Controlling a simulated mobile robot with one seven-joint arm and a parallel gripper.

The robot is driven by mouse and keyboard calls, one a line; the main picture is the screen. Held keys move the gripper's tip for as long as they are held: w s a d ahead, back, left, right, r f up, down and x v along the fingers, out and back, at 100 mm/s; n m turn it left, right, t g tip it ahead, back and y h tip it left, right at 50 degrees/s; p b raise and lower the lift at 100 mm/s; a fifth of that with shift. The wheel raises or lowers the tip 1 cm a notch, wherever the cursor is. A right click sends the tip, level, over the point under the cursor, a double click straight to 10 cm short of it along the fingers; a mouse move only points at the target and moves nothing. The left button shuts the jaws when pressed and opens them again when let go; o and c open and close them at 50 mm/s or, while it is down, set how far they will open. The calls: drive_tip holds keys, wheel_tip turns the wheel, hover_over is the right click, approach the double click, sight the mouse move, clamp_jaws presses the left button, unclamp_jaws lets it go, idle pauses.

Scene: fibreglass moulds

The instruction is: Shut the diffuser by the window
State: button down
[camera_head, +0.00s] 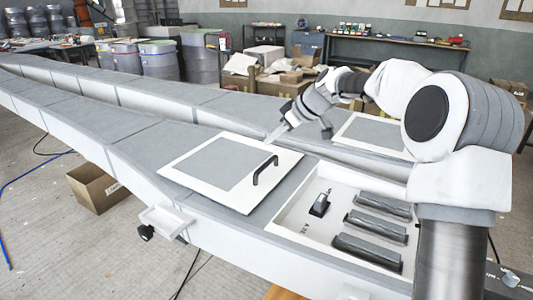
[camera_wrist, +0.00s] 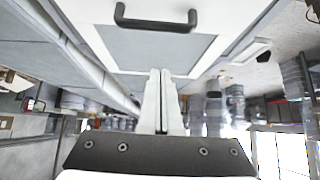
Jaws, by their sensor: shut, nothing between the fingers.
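Nothing in view is clearly marked as the diffuser. A white-framed lid with a grey centre (camera_head: 205,160) and a black bar handle (camera_head: 265,169) lies on the long grey-topped white mould, left of an open white compartment (camera_head: 290,217). A second white-framed panel (camera_head: 375,133) lies behind, partly hidden by my arm. My gripper (camera_head: 276,134) is shut and empty, above the lid's far edge, apart from the handle. In the wrist view, the shut fingers (camera_wrist: 161,78) point toward the lid (camera_wrist: 155,48), with its handle (camera_wrist: 155,22) beyond the fingertips.
Three dark grey rolls (camera_head: 367,249) and a small black tool (camera_head: 320,204) lie in the compartment. A small white tray (camera_head: 166,220) sticks out of the mould's front side. A cardboard box (camera_head: 97,187) stands on the floor. Bright windows (camera_wrist: 282,152) show in the wrist view.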

sight(268, 164)
drive_tip(key=x, duration=0.7)
drive_tip(key=w+x, duration=0.1)
drive_tip(key=x, duration=0.3)
drive_tip(key=shift+d+r, duration=0.1)
drive_tip(key=d, duration=0.1)
drive_tip(key=s+d, duration=0.1)
drive_tip(key=shift+s+d+b, duration=0.25)
drive_tip(key=shift+d+b, duration=0.1)
drive_tip(key=shift+s+d, duration=0.4)
drive_tip(key=shift+d, duration=0.1)
